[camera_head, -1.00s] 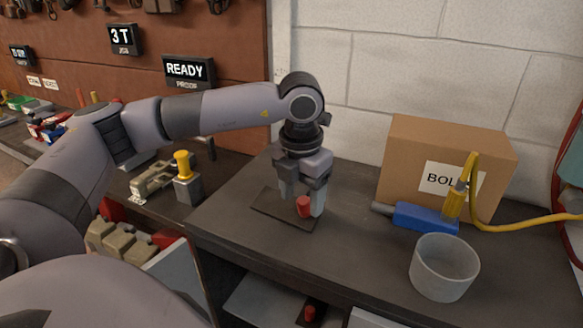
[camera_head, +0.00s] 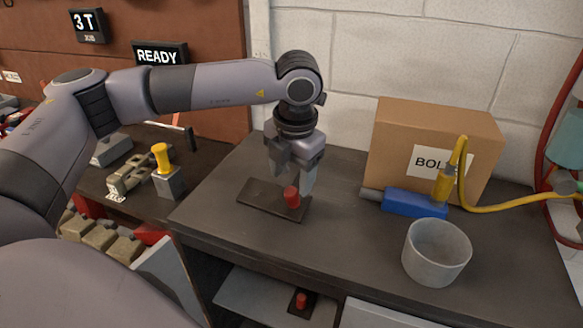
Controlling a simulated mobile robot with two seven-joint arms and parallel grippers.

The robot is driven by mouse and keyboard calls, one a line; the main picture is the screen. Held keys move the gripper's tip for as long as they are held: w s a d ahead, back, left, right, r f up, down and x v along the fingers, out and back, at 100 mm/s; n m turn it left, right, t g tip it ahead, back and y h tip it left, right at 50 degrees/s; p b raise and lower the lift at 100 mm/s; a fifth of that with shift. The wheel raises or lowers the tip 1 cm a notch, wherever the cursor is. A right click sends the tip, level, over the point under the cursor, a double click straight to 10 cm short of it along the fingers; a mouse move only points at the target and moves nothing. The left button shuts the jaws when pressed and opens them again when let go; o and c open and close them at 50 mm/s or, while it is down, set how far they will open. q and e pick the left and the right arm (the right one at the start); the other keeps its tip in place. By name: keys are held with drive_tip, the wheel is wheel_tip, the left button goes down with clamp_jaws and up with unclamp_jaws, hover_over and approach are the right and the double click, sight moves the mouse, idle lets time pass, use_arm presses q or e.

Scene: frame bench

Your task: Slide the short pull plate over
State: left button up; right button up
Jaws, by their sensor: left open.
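A dark flat plate (camera_head: 262,199) lies on the grey bench top, with a short red knob (camera_head: 291,197) upright near its right end. I take it for the pull plate. My left gripper (camera_head: 291,184) points down just above and behind the knob, its fingers open. The knob stands in front of the fingers, and I see no grip on it. A second dark plate with a red knob (camera_head: 301,300) shows on the lower shelf under the bench. My right gripper is out of the picture.
A cardboard box (camera_head: 394,148) stands at the back right, with a blue tool (camera_head: 413,204) and yellow hose before it. A grey cup (camera_head: 436,254) stands at the front right. A yellow-topped clamp block (camera_head: 168,184) is on the left bench. Bench left of the cup is clear.

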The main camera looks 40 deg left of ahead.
sight(290, 193)
use_arm(q)
drive_tip(key=shift+w+a+f+p, duration=0.1)
drive_tip(key=shift+a+f, duration=0.05)
drive_tip(key=shift+f, duration=0.9)
drive_tip(key=shift+w+a+f+p, duration=0.1)
drive_tip(key=shift+w+a+f, duration=0.05)
drive_tip(key=shift+f, duration=0.85)
drive_tip(key=shift+w+a+f+p, duration=0.1)
drive_tip(key=shift+a+f, duration=0.05)
drive_tip(key=shift+f, duration=0.9)
clamp_jaws()
